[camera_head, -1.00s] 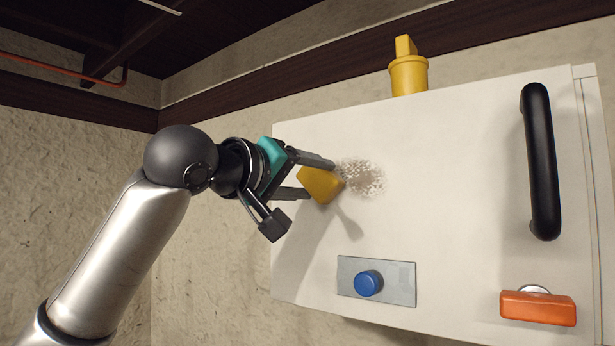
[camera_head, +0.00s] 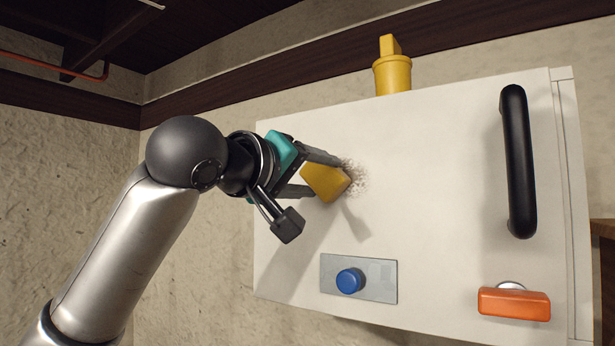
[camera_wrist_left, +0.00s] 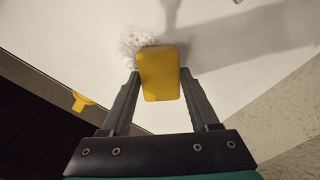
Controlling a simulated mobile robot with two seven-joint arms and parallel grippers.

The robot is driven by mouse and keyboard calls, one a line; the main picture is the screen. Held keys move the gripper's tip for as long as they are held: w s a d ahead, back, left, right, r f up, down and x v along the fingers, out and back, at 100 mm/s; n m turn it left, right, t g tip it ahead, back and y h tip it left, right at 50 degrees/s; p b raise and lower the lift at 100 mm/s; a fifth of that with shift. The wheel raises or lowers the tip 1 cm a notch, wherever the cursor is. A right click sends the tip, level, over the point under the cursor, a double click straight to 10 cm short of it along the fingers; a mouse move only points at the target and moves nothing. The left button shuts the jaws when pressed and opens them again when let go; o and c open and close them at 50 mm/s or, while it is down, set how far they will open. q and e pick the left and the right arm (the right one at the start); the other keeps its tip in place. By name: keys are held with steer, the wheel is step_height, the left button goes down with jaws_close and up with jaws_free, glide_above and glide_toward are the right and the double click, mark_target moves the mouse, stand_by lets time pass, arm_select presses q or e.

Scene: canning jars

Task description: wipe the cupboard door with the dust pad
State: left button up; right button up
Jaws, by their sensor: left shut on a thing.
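The white cupboard door (camera_head: 440,150) fills the right half of the head view. A speckled grey dust patch (camera_head: 356,178) lies on its left part and also shows in the left wrist view (camera_wrist_left: 135,42). My left gripper (camera_head: 325,178) is shut on the yellow dust pad (camera_head: 322,184). The pad also shows between the fingers in the left wrist view (camera_wrist_left: 159,75). The pad is at the patch's left edge and hides part of it. I cannot tell for sure whether it touches the door. My right gripper is not in view.
A black handle (camera_head: 518,160) stands out from the door's right side. A blue knob (camera_head: 350,281) on a grey plate and an orange block (camera_head: 514,303) are low on the door. A yellow fitting (camera_head: 392,68) rises behind the top edge. The door's middle is clear.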

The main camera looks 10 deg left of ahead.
mark_target(299, 173)
arm_select(q)
steer(key=shift+s+d, duration=0.35)
steer(key=shift+d, duration=0.75)
steer(key=shift+s+d, duration=0.4)
steer(key=shift+d, duration=0.7)
steer(key=shift+s+d, duration=0.35)
steer(key=shift+d, duration=0.75)
steer(key=shift+a, duration=0.1)
